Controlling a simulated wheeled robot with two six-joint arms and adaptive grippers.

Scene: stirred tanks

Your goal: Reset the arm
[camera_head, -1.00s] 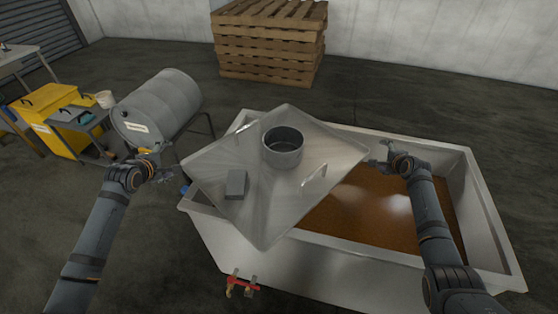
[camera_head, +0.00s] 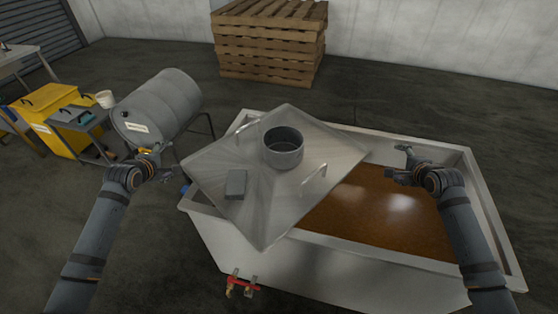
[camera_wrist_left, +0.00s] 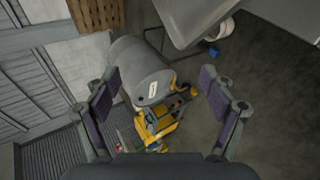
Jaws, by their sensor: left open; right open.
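My left gripper (camera_head: 163,167) is open and empty, held out left of the tank, in front of the grey drum. In the left wrist view its two spread fingers (camera_wrist_left: 160,98) frame the drum. My right gripper (camera_head: 398,164) is open and empty above the right part of the tank, over the brown liquid (camera_head: 385,215). The tank (camera_head: 482,190) is a pale metal trough. Its square lid (camera_head: 225,165) lies turned at an angle across the tank's left part, with a round collar, two handles and a small grey box on it. Neither gripper touches the lid.
A grey drum (camera_head: 165,100) lies on a stand at the left. Stacked pallets (camera_head: 268,45) stand at the back. A red-handled valve (camera_head: 243,283) sticks out at the tank's front. Floor at the right back is clear.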

